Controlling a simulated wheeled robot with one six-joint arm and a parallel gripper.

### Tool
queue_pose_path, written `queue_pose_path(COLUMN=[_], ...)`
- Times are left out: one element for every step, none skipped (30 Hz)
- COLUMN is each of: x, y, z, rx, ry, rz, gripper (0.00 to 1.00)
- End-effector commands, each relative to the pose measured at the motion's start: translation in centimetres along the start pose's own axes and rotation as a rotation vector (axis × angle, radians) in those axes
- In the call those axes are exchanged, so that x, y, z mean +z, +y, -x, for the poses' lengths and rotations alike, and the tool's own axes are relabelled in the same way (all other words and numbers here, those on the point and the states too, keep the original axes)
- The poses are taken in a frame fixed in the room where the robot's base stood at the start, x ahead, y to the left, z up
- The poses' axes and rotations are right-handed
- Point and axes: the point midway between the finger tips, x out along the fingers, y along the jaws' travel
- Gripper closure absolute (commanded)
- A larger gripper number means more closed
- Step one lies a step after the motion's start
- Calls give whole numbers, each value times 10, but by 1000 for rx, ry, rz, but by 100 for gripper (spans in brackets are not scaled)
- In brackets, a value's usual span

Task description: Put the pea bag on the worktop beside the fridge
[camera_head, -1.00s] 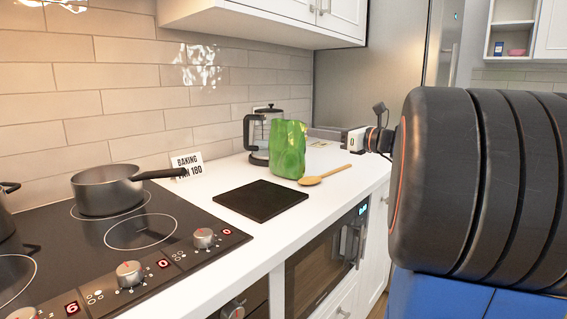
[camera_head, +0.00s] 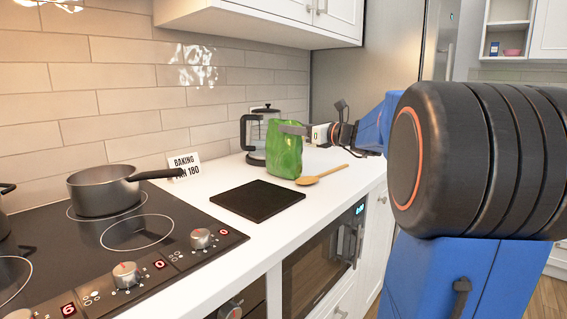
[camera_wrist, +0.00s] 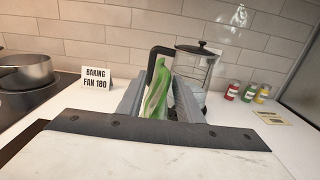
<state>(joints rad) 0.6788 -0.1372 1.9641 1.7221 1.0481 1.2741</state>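The green pea bag (camera_head: 284,152) stands upright on the white worktop (camera_head: 325,180), in front of the glass coffee press. My gripper (camera_head: 291,129) reaches in from the right at the upper part of the bag. In the wrist view the bag (camera_wrist: 157,92) sits between the two grey fingers of my gripper (camera_wrist: 160,82). The fingers are apart, with some space visible beside the bag, and it is not clearly clamped. The steel fridge (camera_head: 375,70) stands at the back, beyond the worktop's far end.
A wooden spoon (camera_head: 322,175) and a black board (camera_head: 257,200) lie in front of the bag. The coffee press (camera_wrist: 194,66) is close behind it. Several spice jars (camera_wrist: 248,91) stand near the wall. A saucepan (camera_head: 104,190) sits on the hob. A sign (camera_head: 184,166) stands at left.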

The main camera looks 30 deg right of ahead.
Motion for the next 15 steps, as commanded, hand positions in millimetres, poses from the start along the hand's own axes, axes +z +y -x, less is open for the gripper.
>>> queue_pose_path(x=[1, 1, 2, 2, 2, 2, 2, 2, 2, 2, 2, 2, 2, 2, 2], y=[0, 0, 0, 0, 0, 0, 0, 0, 0, 0, -1, -1, -1, -1, -1], z=[-8, -12, -17, -22, -26, -30, -33, -36, -38, -38, -38, -38, -38, -38, -38], rx=[3, 2, 3, 3, 3, 1, 2, 2, 2, 1, 0, 0, 0, 0, 0], ry=[0, 1, 1, 0, 0, 0, 0, 0, -1, -1, -1, -1, -1, -1, -1], rz=[0, 0, 0, -1, -1, -1, -1, -1, -1, -1, -1, -1, -1, 0, 0], gripper=[67, 67, 67, 67, 67, 67, 67, 67, 67, 67, 67, 67, 67, 67, 67])
